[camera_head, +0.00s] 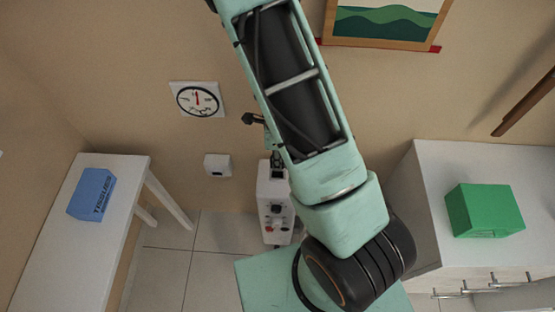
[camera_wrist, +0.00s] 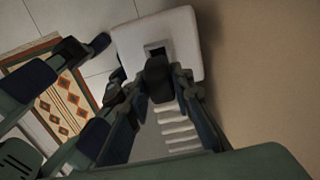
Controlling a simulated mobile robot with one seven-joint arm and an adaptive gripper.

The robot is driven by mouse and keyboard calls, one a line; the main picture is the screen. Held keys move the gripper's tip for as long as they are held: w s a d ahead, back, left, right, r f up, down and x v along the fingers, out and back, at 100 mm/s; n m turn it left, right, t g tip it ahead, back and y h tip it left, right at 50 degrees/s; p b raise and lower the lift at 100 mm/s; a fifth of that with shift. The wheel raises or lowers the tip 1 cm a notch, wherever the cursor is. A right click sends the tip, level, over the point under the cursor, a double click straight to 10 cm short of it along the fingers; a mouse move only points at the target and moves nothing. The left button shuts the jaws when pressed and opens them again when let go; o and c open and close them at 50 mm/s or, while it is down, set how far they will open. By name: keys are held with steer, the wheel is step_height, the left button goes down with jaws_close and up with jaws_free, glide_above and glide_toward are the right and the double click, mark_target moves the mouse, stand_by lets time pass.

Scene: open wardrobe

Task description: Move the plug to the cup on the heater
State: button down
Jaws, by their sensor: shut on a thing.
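The white heater (camera_head: 274,198) stands upright on the floor against the wall, with dark knobs and a red one on its front. In the wrist view the heater's pale top (camera_wrist: 185,35) has a dark square opening. My gripper (camera_wrist: 154,92) is shut on a dark, rounded piece (camera_wrist: 158,77), which I take to be the plug. It is in line with the opening, just below it in the picture; whether they touch cannot be told. In the head view my gripper (camera_head: 277,168) is small and partly hidden at the heater's top. I cannot make out a separate cup.
A white table (camera_head: 120,215) with a blue box (camera_head: 92,194) stands at left. A white cabinet (camera_head: 435,165) with a green box (camera_head: 484,210) stands at right. Tiled floor shows left of the heater.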

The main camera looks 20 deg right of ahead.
steer(key=shift+f+b, duration=0.9)
steer(key=shift+f, duration=0.7)
steer(key=shift+f+b, duration=0.6)
steer(key=shift+f, duration=0.75)
stand_by(1.0)
steer(key=c, duration=1.6)
jaws_free()
steer(key=shift+r, duration=0.1)
step_height(320, 180, up, 12)
steer(key=shift+w, duration=0.1)
